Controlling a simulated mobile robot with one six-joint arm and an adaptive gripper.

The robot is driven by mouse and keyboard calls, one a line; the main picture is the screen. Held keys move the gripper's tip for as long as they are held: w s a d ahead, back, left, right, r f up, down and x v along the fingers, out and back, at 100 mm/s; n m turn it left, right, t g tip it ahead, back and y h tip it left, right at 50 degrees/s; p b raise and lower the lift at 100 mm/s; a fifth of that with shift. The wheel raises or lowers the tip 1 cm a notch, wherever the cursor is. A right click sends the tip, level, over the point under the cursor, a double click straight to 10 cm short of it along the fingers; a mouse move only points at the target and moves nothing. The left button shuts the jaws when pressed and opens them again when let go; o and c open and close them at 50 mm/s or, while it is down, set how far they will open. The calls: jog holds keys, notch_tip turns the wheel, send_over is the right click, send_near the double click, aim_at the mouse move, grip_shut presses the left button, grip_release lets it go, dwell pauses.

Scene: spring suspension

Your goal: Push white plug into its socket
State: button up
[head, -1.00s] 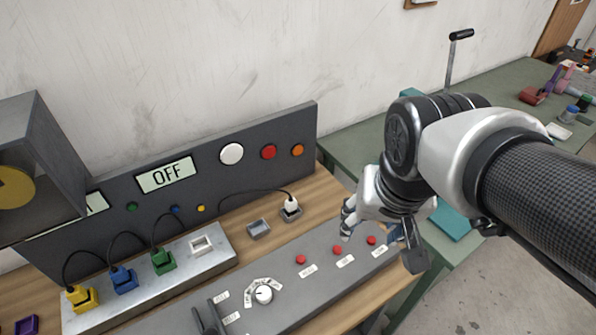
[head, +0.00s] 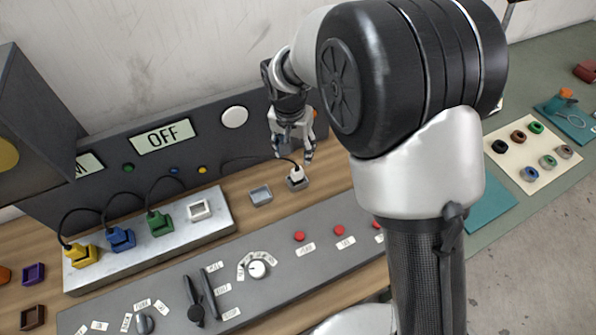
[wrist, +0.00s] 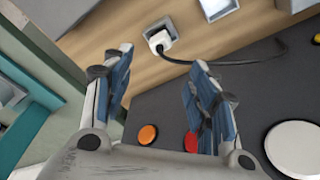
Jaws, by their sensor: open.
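The white plug (head: 297,173) sits in a small grey holder (head: 298,184) on the wooden bench, with its black cord running left to the panel. It also shows in the wrist view (wrist: 160,41), at the edge of the holder (wrist: 157,29). A white square socket (head: 199,210) is on the metal strip, right of the green plug (head: 159,223). My gripper (head: 292,154) is open just above and behind the white plug. In the wrist view the spread fingers (wrist: 160,75) have the plug ahead between them, apart from both.
Blue (head: 122,239) and yellow (head: 80,255) plugs sit in the same metal strip (head: 190,235). The upright panel (head: 100,200) reading OFF stands close behind my gripper. A console (head: 290,265) with knobs and red buttons lies in front.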

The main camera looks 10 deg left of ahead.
aim_at(298, 168)
jog(key=f+b, duration=0.1)
jog(key=f, duration=0.3)
jog(key=w+f+b, duration=0.1)
jog(key=f, duration=0.3)
jog(key=w+f+b, duration=0.1)
jog(key=f, duration=0.3)
jog(key=shift+w+d+f, duration=0.15)
jog(key=shift+d+f, duration=0.05)
jog(key=shift+r, duration=0.1)
jog(key=shift+c, duration=0.2)
jog(key=c, duration=1.1)
